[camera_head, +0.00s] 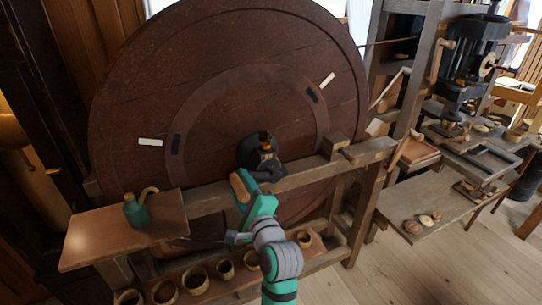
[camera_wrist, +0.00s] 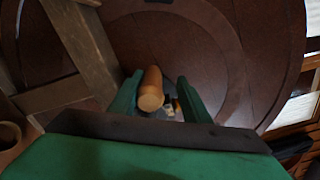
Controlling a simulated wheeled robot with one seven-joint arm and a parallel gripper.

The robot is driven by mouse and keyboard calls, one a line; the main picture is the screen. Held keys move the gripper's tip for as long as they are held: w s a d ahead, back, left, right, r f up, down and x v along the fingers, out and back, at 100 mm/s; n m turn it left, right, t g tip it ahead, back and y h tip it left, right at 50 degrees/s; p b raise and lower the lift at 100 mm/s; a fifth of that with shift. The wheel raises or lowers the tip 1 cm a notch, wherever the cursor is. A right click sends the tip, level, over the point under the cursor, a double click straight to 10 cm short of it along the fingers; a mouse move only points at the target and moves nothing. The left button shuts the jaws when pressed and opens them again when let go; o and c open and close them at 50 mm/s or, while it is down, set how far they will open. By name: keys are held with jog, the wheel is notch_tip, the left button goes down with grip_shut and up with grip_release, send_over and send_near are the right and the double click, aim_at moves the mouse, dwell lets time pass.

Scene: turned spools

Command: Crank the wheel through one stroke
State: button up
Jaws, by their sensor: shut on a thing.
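The big dark-red wooden wheel (camera_head: 225,50) stands upright on a wooden frame and fills the middle of the head view. It also fills the back of the wrist view (camera_wrist: 215,50). A dark metal hub (camera_head: 258,148) sits at its centre, with a crank arm reaching down from it. The wooden crank handle (camera_wrist: 151,97) lies between the green fingers of my gripper (camera_wrist: 159,82). My gripper (camera_head: 244,186) is shut on this handle, just below and left of the hub. My fingers and wrist partly hide the handle and crank arm in the head view.
White marks (camera_head: 150,142) and dark marks (camera_head: 176,144) show on the wheel. A wooden shelf (camera_head: 90,235) with a green oil can (camera_head: 138,212) is at left. Several cups (camera_head: 195,281) stand on a low rail below. A workbench (camera_head: 460,190) stands at right.

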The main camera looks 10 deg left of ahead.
jog(key=r, duration=0.1)
jog(key=m, duration=0.1)
jog(key=d+r, duration=0.1)
jog(key=shift+w+r+m, duration=0.3)
jog(key=shift+m, duration=0.1)
jog(key=w+d+r+m, duration=0.4)
jog(key=d+r+m, duration=0.1)
jog(key=d+m, duration=0.2)
jog(key=shift+w+r+m, duration=0.3)
jog(key=shift+m, duration=0.1)
jog(key=shift+a+f, duration=0.2)
jog(key=shift+a, duration=0.1)
jog(key=shift+s+a, duration=0.15)
jog(key=v, duration=1.1)
jog(key=shift+d, duration=0.35)
dwell(0.7)
